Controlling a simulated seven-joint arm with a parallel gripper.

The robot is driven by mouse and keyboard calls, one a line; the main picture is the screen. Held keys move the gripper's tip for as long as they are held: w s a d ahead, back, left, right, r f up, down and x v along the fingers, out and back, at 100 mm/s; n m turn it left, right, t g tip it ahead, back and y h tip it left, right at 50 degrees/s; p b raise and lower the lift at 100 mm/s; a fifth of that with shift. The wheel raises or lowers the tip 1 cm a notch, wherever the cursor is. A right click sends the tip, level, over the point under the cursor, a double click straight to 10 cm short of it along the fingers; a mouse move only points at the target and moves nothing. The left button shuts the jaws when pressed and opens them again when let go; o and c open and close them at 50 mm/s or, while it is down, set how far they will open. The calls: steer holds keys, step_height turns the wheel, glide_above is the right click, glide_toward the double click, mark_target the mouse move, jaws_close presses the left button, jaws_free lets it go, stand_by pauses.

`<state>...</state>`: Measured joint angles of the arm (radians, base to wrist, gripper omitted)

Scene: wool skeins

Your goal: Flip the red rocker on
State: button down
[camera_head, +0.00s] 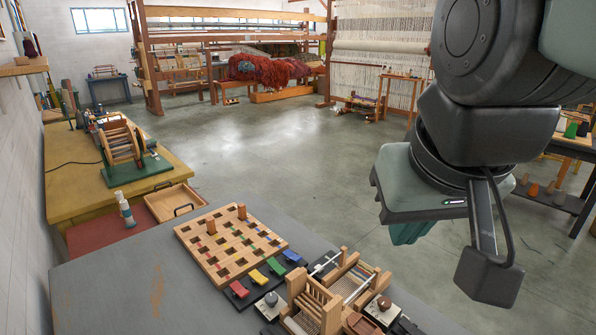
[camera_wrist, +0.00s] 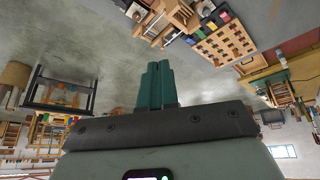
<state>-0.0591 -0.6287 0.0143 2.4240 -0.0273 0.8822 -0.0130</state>
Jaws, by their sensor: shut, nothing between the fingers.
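The red rocker (camera_head: 238,289) is a pinkish-red switch on a dark base, at the near left end of a row of coloured rockers on the grey table. I cannot tell which way the red one is tilted. My gripper (camera_head: 408,233) hangs well to the right of the row, above the floor beyond the table edge, touching nothing. In the wrist view its teal fingers (camera_wrist: 160,84) are together and empty. The row shows small at the upper right there.
A wooden pegboard (camera_head: 228,241) with upright pegs lies behind the rockers. A small wooden loom (camera_head: 315,300) and other wooden pieces stand to their right, towards my arm. A wooden tray (camera_head: 174,202) sits farther left. The grey table (camera_head: 130,290) is bare at the left front.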

steer(key=w+a+f+n+g, duration=0.15)
steer(key=w+a, duration=0.35)
steer(key=w, duration=0.6)
steer(key=n+g+y, duration=0.1)
steer(key=n+g, duration=0.2)
steer(key=n, duration=0.3)
glide_above(243, 292)
step_height(243, 292, down, 25)
steer(key=shift+s+d, duration=0.2)
steer(key=shift+d, duration=0.1)
steer(key=f, duration=1.3)
steer(key=shift+w+a, duration=0.15)
steer(key=shift+a, duration=0.05)
steer(key=shift+d+f, duration=0.1)
steer(key=shift+f, duration=0.25)
